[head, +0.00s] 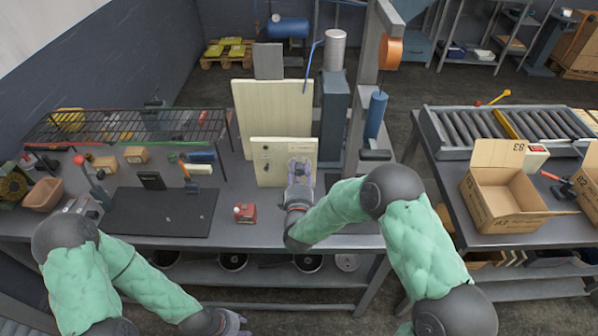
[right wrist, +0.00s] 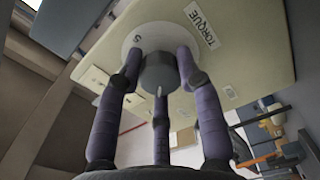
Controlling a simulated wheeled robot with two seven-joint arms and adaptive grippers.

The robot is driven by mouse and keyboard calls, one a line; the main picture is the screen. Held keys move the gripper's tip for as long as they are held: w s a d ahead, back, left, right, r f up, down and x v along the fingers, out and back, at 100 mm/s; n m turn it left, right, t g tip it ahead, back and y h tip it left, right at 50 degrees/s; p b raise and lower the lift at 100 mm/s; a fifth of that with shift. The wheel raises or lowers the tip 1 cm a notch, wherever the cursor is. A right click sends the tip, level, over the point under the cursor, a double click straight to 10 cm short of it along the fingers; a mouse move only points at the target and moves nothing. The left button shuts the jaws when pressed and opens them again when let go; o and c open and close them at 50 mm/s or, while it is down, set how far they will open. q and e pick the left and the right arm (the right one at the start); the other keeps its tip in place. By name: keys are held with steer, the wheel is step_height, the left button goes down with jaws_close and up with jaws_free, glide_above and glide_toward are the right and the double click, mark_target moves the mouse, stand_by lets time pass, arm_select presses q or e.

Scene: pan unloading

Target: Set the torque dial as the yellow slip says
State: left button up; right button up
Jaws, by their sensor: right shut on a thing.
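A cream panel (head: 270,175) stands upright on the workbench, with small dark fittings on its left part. My right gripper (head: 300,168) is in front of its right part. In the right wrist view, the purple fingers of the right gripper (right wrist: 159,80) are closed around a grey dial knob (right wrist: 160,70) on a white disc (right wrist: 140,38). A "5" shows on the disc; other markings are hidden or unreadable. A "TORQUE" label (right wrist: 201,25) is beside it. My left gripper (head: 232,322) is low at the bottom edge, away from the panel; its fingers are unclear. I cannot make out a yellow slip.
A black mat (head: 165,212) lies on the bench, with a small red device (head: 245,212) right of it. A wire rack (head: 130,125) stands behind. A grey column (head: 334,120) rises behind the panel's right side. An open carton (head: 505,190) is on the right table.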

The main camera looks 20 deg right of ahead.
steer(key=shift+s+f+n, duration=0.15)
steer(key=shift+f+n, duration=0.1)
steer(key=shift+n, duration=0.05)
steer(key=o, duration=1.1)
steer(key=shift+d, duration=0.1)
steer(key=shift+o, duration=0.2)
steer(key=shift+r, duration=0.1)
steer(key=v, duration=1.2)
